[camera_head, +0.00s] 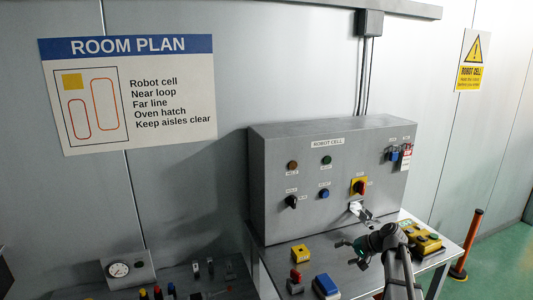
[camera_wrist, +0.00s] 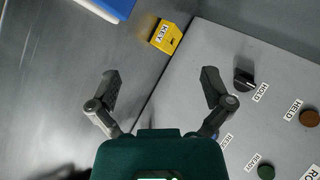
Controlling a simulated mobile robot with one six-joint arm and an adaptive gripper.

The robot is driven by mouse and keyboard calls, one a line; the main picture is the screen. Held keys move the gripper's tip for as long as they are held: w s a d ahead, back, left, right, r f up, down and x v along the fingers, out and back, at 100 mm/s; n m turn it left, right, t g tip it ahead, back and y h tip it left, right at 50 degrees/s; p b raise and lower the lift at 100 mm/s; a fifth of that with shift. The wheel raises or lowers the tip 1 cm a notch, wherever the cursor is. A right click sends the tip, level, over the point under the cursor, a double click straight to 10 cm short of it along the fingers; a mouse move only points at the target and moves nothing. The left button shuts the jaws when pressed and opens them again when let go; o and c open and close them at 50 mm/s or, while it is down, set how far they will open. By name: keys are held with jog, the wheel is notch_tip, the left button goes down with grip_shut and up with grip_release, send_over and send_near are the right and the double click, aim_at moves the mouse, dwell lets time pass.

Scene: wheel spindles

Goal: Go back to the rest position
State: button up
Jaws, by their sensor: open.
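My gripper (camera_head: 352,252) is in front of the lower part of the grey control cabinet (camera_head: 275,220), above the grey bench top. In the wrist view my gripper (camera_wrist: 160,84) has its two fingers spread wide, with nothing between them. The cabinet face (camera_wrist: 205,150) fills the right of that view, with a black HOLD knob (camera_wrist: 243,79), a brown-orange lamp (camera_wrist: 309,118) and a green button (camera_wrist: 266,171). No finger visibly touches anything.
A yellow KEY box (camera_wrist: 165,36) stands by the cabinet; it also shows in the head view (camera_head: 300,253). A blue box (camera_head: 326,286), a red-topped item (camera_head: 295,278) and a yellow button box (camera_head: 424,242) are on the bench. An orange post (camera_head: 468,245) stands at right.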

jog(key=s+a+f+n+g+h+b, duration=0.1)
jog(key=s+a+f+h, duration=0.2)
jog(key=s, duration=0.4)
jog(key=s+a+f+n+g+h+b, duration=0.2)
jog(key=s+a+f, duration=0.1)
jog(key=s+f, duration=0.2)
jog(key=s+a+f+n+g+h+b, duration=0.1)
jog(key=s+a+f+h, duration=0.2)
jog(key=s, duration=0.7)
jog(key=shift+a+f+g+h+b, duration=0.3)
jog(key=shift+a+f+b, duration=0.1)
jog(key=shift+a+f, duration=0.05)
jog(key=shift+w, duration=0.1)
